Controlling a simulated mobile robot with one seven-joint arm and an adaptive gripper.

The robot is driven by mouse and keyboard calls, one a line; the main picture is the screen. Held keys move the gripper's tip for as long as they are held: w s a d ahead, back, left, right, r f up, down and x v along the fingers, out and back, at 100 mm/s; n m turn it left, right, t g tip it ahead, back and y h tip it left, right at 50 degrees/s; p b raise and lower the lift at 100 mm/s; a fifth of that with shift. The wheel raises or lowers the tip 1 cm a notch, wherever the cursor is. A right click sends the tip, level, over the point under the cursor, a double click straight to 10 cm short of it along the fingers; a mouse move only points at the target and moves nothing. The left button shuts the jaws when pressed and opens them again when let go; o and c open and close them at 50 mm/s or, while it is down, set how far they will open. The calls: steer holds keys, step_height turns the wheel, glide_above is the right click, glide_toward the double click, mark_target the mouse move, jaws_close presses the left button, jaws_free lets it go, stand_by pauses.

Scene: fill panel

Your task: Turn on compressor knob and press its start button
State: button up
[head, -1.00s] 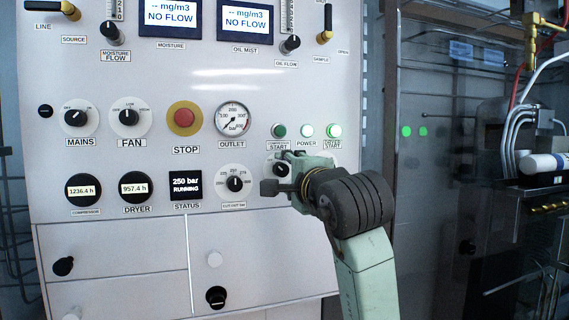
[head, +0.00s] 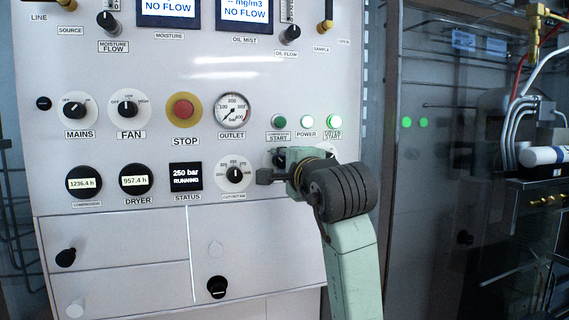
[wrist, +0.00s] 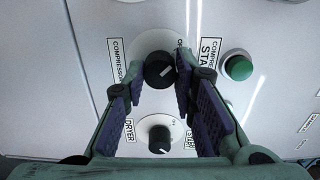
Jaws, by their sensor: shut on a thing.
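The compressor knob (wrist: 160,70) is black with a white pointer line on a pale round plate. In the wrist view it sits between the two fingertips of my gripper (wrist: 160,79), which is shut on it. In the head view my gripper (head: 280,163) covers most of this knob. The green compressor start button (wrist: 238,67) is to the right of the knob in the wrist view, apart from the fingers. In the head view the start button (head: 279,121) is above my gripper and looks dark green, dimmer than the lamps beside it.
A dryer knob (wrist: 160,137) is below the compressor knob in the wrist view. The power lamp (head: 307,121) and another green light (head: 334,121) glow. The red stop button (head: 183,109), outlet gauge (head: 233,111) and cut-out knob (head: 235,174) are close by. The status screen (head: 186,176) reads 250 bar, running.

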jaws_close()
steer(key=shift+f+b, duration=0.15)
steer(key=shift+b, duration=0.2)
steer(key=shift+d+f+m+b, duration=0.1)
steer(key=shift+m+b, duration=0.55)
steer(key=shift+m, duration=0.05)
steer(key=m+b, duration=0.5)
steer(key=m, duration=0.2)
steer(key=m+b, duration=0.3)
steer(key=m, duration=0.1)
steer(key=shift+b, duration=0.35)
steer(key=m+b, duration=0.3)
steer(key=m, duration=0.2)
steer(key=shift+r+m, duration=0.2)
steer(key=shift+m, duration=0.2)
